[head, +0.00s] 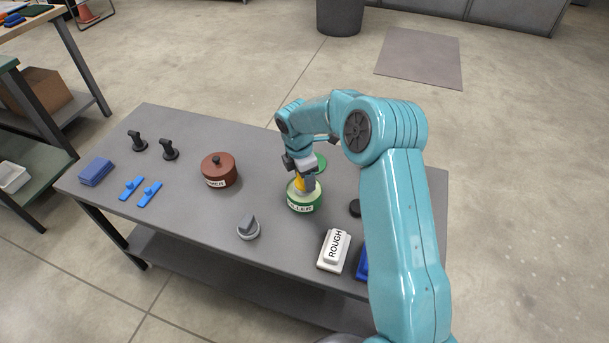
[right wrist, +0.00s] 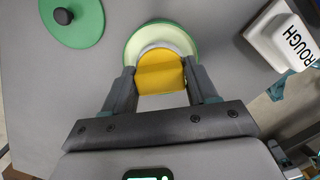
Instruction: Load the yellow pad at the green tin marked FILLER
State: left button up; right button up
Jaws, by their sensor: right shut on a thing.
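The green tin marked FILLER (head: 304,205) stands open on the grey table, and its pale inside shows. In the right wrist view the tin (right wrist: 131,47) lies straight ahead between the fingers. My right gripper (head: 304,183) points down over the tin's mouth and is shut on the yellow pad (head: 300,183). The pad (right wrist: 160,72) shows between the fingertips, over the pale filler; I cannot tell whether it touches it. The green lid with a black knob (right wrist: 75,22) lies on the table beyond the tin, partly behind my gripper in the head view. My left gripper is not in view.
A red-brown lidded pot (head: 219,171) stands left of the tin. A grey knobbed piece (head: 248,228) and a white ROUGH block (head: 334,250) are nearer the front. Blue clamps (head: 131,187), black handles (head: 138,141) and a blue stack (head: 96,172) lie left.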

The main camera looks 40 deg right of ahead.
jog(key=shift+f+b, duration=0.3)
jog(key=shift+f, duration=0.25)
dwell(1.2)
notch_tip(320, 180, up, 7)
jog(key=p, duration=0.5)
jog(key=shift+p, duration=0.35)
dwell(0.5)
